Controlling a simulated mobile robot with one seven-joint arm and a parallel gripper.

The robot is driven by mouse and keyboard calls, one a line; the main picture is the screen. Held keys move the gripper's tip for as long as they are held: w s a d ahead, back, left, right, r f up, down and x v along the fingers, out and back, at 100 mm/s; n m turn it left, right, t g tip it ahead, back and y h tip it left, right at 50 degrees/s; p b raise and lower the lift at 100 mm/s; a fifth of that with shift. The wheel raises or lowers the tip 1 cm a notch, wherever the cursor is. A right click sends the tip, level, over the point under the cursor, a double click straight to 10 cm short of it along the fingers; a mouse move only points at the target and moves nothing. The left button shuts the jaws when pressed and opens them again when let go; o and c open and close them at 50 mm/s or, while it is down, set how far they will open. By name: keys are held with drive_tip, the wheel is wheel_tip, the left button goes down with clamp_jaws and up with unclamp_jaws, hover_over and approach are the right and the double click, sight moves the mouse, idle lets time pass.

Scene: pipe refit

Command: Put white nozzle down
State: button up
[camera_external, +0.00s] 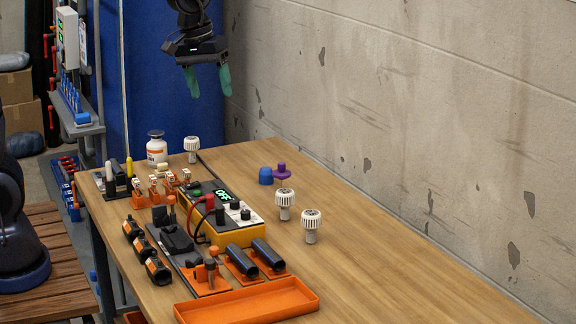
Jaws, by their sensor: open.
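My gripper (208,81) hangs high above the back of the wooden table, in front of the blue panel. Its two green fingers are apart and nothing is between them. Three white nozzles with slotted round heads stand upright on the table. One white nozzle (192,146) is at the back, below my gripper. Another white nozzle (284,200) is at mid-table, and a third white nozzle (311,222) is just in front and to the right of it. I cannot tell which one the task means. My gripper touches none of them.
The wooden table (405,266) is clear on its right side, along the wall. A purple part (282,171) and a blue cap (265,176) are near the nozzles. A yellow meter (235,233), black cylinders and an orange tray (247,303) fill the left and front. A white jar (156,148) is at the back.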

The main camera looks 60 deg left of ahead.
drive_tip(key=s+a+r+m+t, duration=0.1)
drive_tip(key=s+m, duration=0.6)
drive_tip(key=s, duration=1.9)
drive_tip(key=shift+s+r+t, duration=0.35)
drive_tip(key=shift+r+t, duration=0.25)
drive_tip(key=shift+r, duration=0.15)
drive_tip(key=shift+o, duration=0.4)
drive_tip(key=shift+a, duration=0.15)
